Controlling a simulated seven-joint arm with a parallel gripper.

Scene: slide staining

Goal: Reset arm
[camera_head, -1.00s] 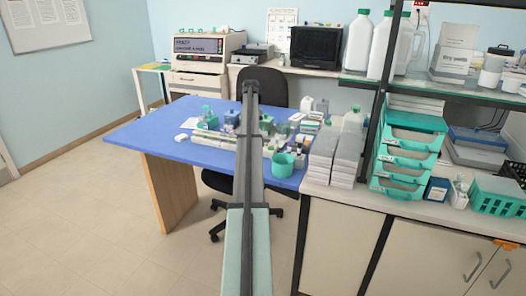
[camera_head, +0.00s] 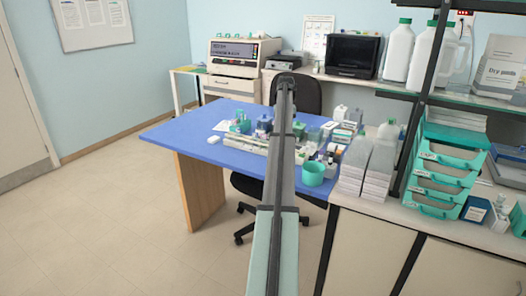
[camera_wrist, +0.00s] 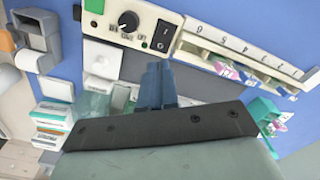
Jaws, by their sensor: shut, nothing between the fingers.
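My arm stretches away over the blue table (camera_head: 165,135) in the head view. Its far end is near the chair back, and my gripper cannot be made out there. In the wrist view, my gripper (camera_wrist: 155,72) shows as two blue-grey fingers, shut together with nothing between them. Beyond the fingertips are a device with a black knob (camera_wrist: 128,20) and a numbered rack (camera_wrist: 235,50) with coloured items along it.
Bottles and small containers crowd the table's right half. A teal cup (camera_head: 313,174) stands near its front edge. White stacks (camera_head: 366,170) and teal trays (camera_head: 447,160) stand on the right counter. A black chair (camera_head: 305,93) is behind the table. Open floor (camera_head: 110,220) lies left.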

